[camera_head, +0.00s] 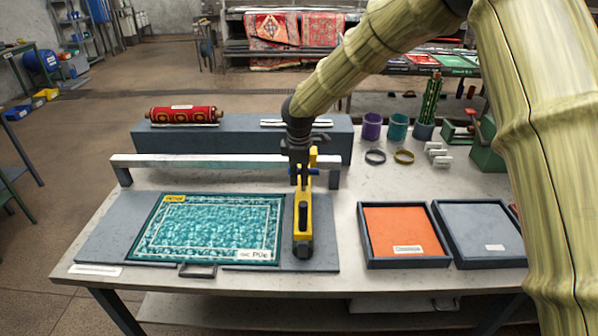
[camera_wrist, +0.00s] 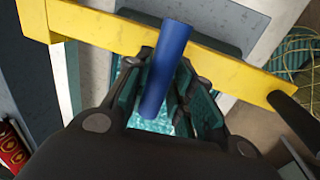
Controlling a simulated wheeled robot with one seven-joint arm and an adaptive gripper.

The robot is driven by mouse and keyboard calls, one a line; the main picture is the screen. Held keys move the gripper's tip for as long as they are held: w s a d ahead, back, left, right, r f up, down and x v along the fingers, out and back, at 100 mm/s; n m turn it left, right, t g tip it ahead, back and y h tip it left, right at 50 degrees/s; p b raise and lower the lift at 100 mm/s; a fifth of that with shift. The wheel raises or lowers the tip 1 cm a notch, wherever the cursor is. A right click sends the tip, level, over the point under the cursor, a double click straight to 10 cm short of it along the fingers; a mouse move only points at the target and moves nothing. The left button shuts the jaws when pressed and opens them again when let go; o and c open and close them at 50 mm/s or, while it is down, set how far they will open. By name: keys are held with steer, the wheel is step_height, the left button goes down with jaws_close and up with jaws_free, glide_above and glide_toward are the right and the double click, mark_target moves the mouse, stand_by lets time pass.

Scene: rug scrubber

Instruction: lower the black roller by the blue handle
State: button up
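The yellow roller arm (camera_head: 303,210) stands at the right end of the grey board, with the black roller (camera_head: 303,249) at its near lower end. A blue handle (camera_head: 315,171) sticks out sideways near the top of the yellow part, mostly hidden by my gripper (camera_head: 300,172). In the wrist view the blue handle (camera_wrist: 167,68) lies between my two dark fingers, and the fingers (camera_wrist: 163,85) close in on it from both sides with almost no gap. The yellow bar (camera_wrist: 230,62) crosses behind it.
A teal rug (camera_head: 208,228) lies on the grey board (camera_head: 105,232), left of the roller. An orange tray (camera_head: 400,232) and a grey tray (camera_head: 480,232) stand to the right. A metal rail (camera_head: 200,164) and a blue-grey block with a red rolled rug (camera_head: 183,114) are behind.

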mark_target(299, 194)
steer(key=shift+o, duration=1.2)
steer(key=shift+f, duration=0.35)
steer(key=shift+w, duration=0.2)
steer(key=shift+s+r, duration=0.2)
steer(key=shift+r, duration=0.1)
steer(key=v, duration=1.1)
steer(key=shift+r, duration=0.25)
steer(key=shift+w, duration=0.15)
